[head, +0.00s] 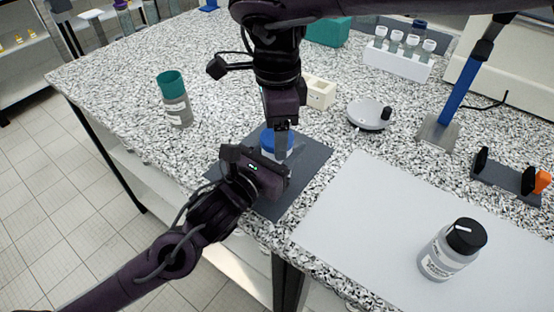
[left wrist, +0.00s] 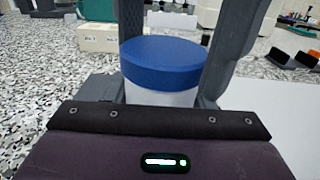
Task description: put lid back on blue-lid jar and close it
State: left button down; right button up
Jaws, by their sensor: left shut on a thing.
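The blue-lid jar shows in the head view by its blue lid (head: 268,137), on the dark mat (head: 302,172). In the left wrist view the blue lid (left wrist: 162,62) sits level on top of the white jar body (left wrist: 162,96), and I see no clear gap between them. My left gripper (head: 273,158) is shut on the jar, with a grey finger on either side in the wrist view. My right gripper (head: 281,124) points down close above and beside the lid. Its fingers are partly hidden, so I cannot tell if they touch the lid.
A teal-capped bottle (head: 174,100) stands to the left. A cream box (head: 319,92), a round white device (head: 369,115) and a white vial rack (head: 397,63) are behind. A black-capped jar (head: 452,250) stands on the pale board (head: 352,213) at right.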

jog(key=shift+o, duration=1.1)
jog(key=shift+r, duration=2.3)
jog(key=shift+c, duration=0.4)
notch_tip(320, 180, up, 2)
jog(key=n, duration=0.3)
jog(key=shift+r, duration=0.1)
jog(key=shift+r+n, duration=0.4)
jog(key=shift+n, duration=0.4)
